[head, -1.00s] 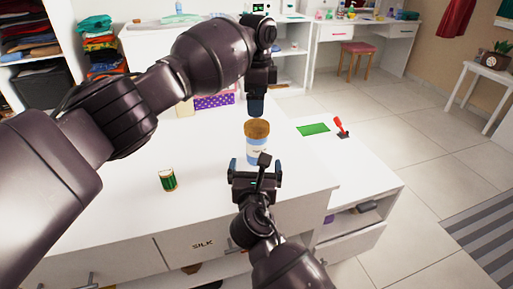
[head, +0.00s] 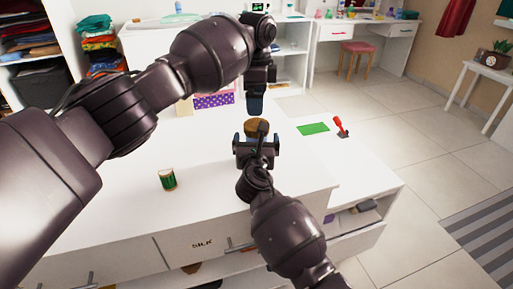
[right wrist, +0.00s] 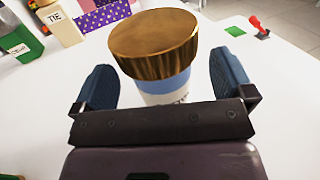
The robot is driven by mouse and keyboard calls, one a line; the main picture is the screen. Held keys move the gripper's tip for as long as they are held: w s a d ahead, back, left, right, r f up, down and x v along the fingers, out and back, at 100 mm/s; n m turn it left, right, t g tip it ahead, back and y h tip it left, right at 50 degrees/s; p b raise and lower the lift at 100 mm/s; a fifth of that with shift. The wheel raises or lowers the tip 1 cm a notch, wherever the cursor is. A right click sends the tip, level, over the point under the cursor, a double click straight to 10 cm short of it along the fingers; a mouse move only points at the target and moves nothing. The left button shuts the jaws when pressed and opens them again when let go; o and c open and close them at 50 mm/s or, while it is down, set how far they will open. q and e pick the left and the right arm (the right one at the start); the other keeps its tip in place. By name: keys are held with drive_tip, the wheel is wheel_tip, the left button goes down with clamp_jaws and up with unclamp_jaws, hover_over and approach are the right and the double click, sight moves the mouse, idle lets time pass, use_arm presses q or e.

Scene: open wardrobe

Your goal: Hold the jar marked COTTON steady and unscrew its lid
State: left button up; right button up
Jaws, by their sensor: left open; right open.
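The jar has a brown, wood-like lid (head: 257,127) and stands upright on the white counter. In the right wrist view its lid (right wrist: 155,40) sits above a blue and white body (right wrist: 170,88); only fragments of lettering show. My right gripper (head: 256,140) is open, with one finger on each side of the jar's body, below the lid. In the right wrist view (right wrist: 163,82) a gap shows beside each finger. My left gripper (head: 256,104) points down above the lid, open and apart from it. The right gripper hides most of the jar in the head view.
A green and gold tin (head: 167,179) stands alone to the left. A purple dotted box (head: 215,100) is behind. The counter (head: 110,205) between is mostly clear.

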drive_tip(key=shift+w, duration=0.1)
drive_tip(key=shift+c, duration=0.3)
drive_tip(key=c, duration=1.2)
drive_tip(key=o, duration=1.3)
drive_tip(key=shift+c, duration=0.2)
